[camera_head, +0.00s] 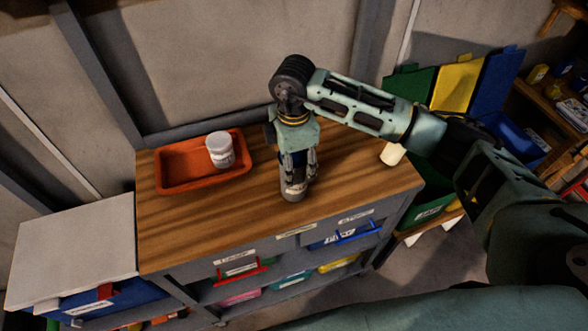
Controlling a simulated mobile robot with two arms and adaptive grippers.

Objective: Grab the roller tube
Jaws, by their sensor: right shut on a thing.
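The roller tube (293,190) appears as a short grey upright cylinder with a pale label band, near the front middle of the wooden bench top. My right gripper (295,170) points down over it from above and is shut on its upper part, with the fingers on either side. The fingers hide the top of the tube. I cannot tell whether its base touches the wood. My left gripper is not in view.
An orange tray (175,188) holding a white lidded jar (220,150) sits at the bench's left. A cream cylinder (393,153) is near the right edge. Labelled drawers and bins line the bench front. The wooden bench top (210,225) is clear at front left.

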